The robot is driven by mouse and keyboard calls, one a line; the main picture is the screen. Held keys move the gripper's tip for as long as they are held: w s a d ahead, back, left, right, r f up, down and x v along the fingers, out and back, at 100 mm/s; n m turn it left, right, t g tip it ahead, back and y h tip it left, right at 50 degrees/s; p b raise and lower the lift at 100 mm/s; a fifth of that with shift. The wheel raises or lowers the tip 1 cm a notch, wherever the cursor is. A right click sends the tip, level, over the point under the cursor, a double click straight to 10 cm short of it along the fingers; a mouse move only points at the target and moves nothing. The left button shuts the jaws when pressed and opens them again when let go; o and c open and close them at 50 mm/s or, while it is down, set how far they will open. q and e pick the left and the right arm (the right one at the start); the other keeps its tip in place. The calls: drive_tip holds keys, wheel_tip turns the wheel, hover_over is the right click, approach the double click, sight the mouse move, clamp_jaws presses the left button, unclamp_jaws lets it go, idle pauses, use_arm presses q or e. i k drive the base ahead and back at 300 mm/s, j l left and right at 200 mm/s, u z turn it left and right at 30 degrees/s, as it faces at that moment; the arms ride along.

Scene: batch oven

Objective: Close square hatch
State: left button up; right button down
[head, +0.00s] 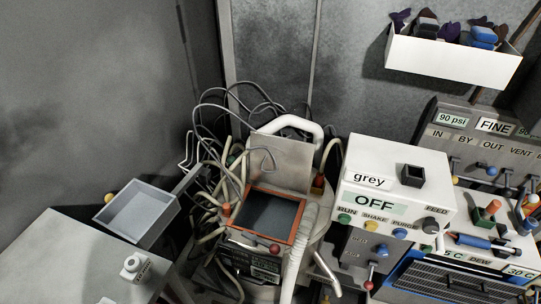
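The square hatch stands open in the middle of the head view. Its grey square lid (281,160) is raised, tilted up at the back of an orange-rimmed opening (265,246). The inside of the opening looks dark grey and empty. A white curved handle (297,123) shows behind the top of the lid; I cannot tell whether it is joined to it. Neither of my grippers is in view.
Tangled hoses and cables (214,165) crowd the hatch's left and back. A white box marked OFF (385,207) stands close on the right. A grey open tray (140,216) is at the left, beside a grey table (70,265). A white bin (450,60) hangs upper right.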

sight(294, 158)
drive_tip(key=i+l+u, duration=0.1)
drive_tip(key=u, duration=0.25)
drive_tip(key=i+l+u, duration=0.1)
drive_tip(key=l+u, duration=0.4)
drive_tip(key=u, duration=0.15)
